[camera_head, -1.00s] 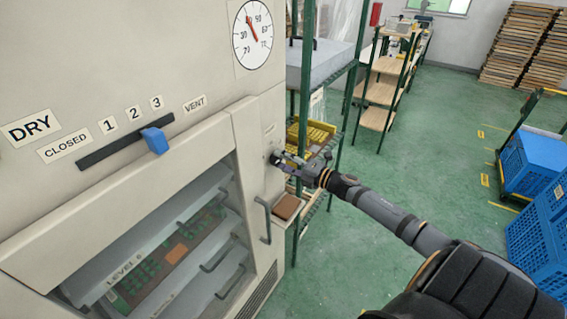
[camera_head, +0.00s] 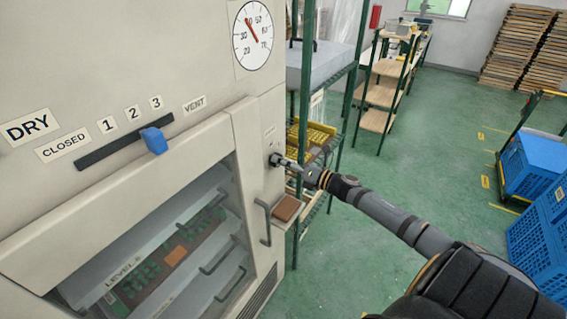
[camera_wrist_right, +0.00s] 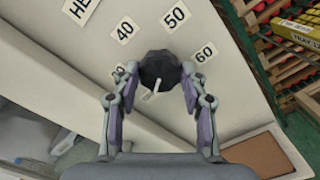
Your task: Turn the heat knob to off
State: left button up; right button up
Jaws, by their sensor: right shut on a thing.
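The heat knob (camera_wrist_right: 158,68) is dark and faceted, on the pale side panel of the dryer cabinet. A white pointer on it points down and slightly left in the wrist view, away from the 40, 50 and 60 labels. My right gripper (camera_wrist_right: 160,76) is shut on the knob, one finger on each side. Another number label is partly hidden behind the left finger, and no off label is readable. My left gripper is out of view.
A blue slider (camera_head: 154,140) sits on the vent bar. A dial gauge (camera_head: 252,35) is above.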

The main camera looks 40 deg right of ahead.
jog(key=shift+f, duration=0.1)
dwell(0.3)
jog(key=o, duration=1.1)
jog(key=shift+o, duration=0.2)
